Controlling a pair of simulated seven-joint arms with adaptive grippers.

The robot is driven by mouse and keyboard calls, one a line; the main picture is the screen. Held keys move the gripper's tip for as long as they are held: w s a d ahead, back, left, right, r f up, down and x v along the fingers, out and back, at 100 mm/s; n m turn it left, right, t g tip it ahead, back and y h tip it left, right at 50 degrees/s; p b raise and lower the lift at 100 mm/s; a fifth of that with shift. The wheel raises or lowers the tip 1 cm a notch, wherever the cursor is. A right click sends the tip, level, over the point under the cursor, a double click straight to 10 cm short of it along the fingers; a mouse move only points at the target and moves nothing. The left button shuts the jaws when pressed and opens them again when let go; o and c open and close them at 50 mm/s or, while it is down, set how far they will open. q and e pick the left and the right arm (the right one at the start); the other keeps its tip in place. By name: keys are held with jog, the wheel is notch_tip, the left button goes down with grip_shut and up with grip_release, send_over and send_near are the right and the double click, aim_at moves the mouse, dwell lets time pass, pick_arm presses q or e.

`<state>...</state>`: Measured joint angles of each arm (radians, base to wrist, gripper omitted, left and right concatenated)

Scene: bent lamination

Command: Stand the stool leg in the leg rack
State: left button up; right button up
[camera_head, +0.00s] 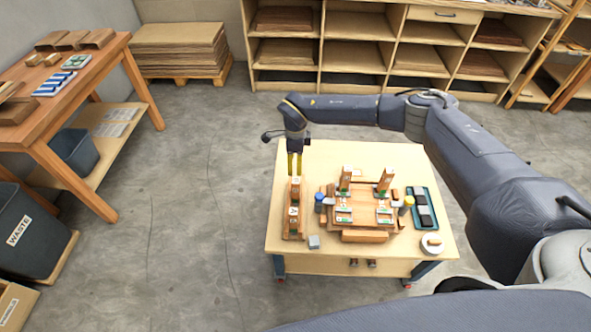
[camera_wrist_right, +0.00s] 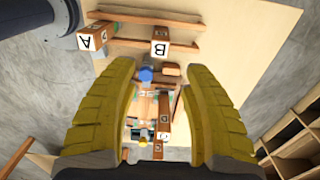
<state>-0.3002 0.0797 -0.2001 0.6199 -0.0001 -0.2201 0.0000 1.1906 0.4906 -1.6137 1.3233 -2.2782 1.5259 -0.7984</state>
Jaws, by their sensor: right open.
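A narrow wooden rack (camera_head: 286,232) stands at the left of the small table, with wooden blocks with white marked faces along it. I take it as the leg rack. My right gripper (camera_head: 294,174) points down over its far end, with yellow fingers. In the right wrist view the fingers (camera_wrist_right: 165,120) are wide apart, with nothing held between them. Blocks lettered A (camera_wrist_right: 90,38) and B (camera_wrist_right: 160,42) show beyond the fingertips, by wooden rails. Two upright wooden posts (camera_head: 346,178) (camera_head: 384,180) stand in the central fixture. I cannot tell which piece is the stool leg. My left gripper is out of view.
The central wooden fixture (camera_head: 362,222) has a blue-capped item (camera_head: 319,202) at its left. A dark tray (camera_head: 422,208), a round white item (camera_head: 431,243) and a grey cube (camera_head: 313,242) also lie on the table (camera_head: 345,150). The far tabletop is mostly clear.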

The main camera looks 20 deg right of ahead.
jog(key=shift+r, duration=0.6)
